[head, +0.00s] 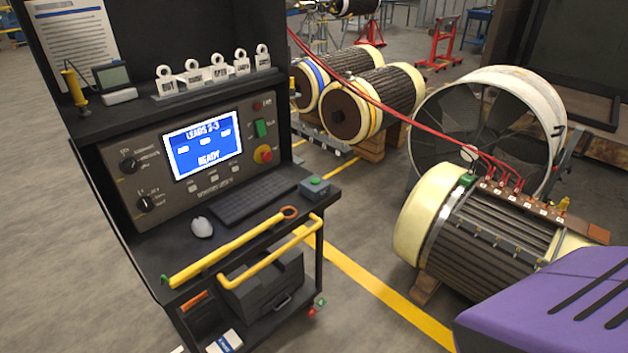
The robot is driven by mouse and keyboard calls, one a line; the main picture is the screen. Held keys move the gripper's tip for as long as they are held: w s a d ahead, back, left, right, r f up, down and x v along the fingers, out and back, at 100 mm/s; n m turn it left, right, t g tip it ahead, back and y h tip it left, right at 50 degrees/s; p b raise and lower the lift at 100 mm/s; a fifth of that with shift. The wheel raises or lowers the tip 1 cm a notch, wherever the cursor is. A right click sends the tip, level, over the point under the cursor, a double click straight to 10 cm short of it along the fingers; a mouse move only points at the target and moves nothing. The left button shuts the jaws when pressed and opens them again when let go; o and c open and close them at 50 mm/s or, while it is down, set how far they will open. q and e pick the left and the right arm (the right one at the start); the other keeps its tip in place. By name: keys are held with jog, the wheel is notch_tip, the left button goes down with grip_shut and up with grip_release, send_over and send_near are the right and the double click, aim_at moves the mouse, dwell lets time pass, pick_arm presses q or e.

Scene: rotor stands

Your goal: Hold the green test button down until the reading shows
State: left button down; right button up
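A small grey box with a round green button (315,181) on top sits at the right end of the console's (150,252) work shelf, beside the keyboard. Nothing touches the button. The blue screen (203,145) reads "LEADS 2-3" at the top and "READY" at the bottom, with small white boxes between. Neither of my grippers shows in this view.
Red leads run to a wound rotor (490,245) at right, near a large fan (450,120). Floor between is clear.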

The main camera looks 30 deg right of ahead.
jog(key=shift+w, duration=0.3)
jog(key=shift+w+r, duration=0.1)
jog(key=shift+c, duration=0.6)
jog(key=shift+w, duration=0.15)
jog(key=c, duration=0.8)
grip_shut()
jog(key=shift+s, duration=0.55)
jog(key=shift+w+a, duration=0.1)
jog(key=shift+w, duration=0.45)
